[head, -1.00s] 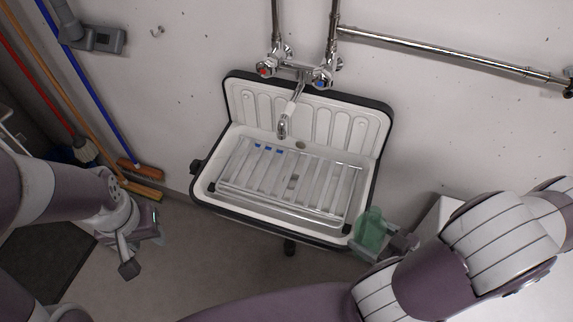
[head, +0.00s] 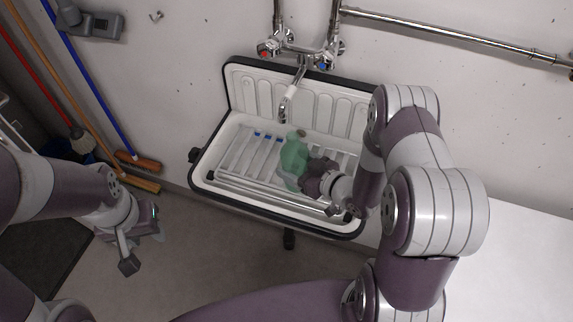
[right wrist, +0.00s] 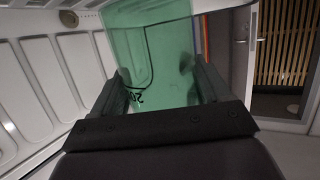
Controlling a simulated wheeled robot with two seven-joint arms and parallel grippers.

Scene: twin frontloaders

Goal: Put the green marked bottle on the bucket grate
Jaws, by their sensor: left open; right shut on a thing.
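The green translucent bottle (head: 293,158) is over the bucket grate in the sink, in the head view. In the right wrist view the bottle (right wrist: 158,60) fills the space between the fingers, with dark marks on its side. My right gripper (head: 304,172) is shut on it. I cannot tell whether the bottle touches the grate. The grate (head: 236,158) is a rack of pale bars with blue marks, lying across the white sink; my right arm hides its right part. My left gripper (head: 142,240) is open and empty, left of the sink.
The white sink (head: 240,82) has a dark rim and hangs on the wall. A chrome tap (head: 286,100) reaches over it, close behind the bottle. Brooms (head: 92,90) lean at the left. A white surface (head: 520,240) lies at the right.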

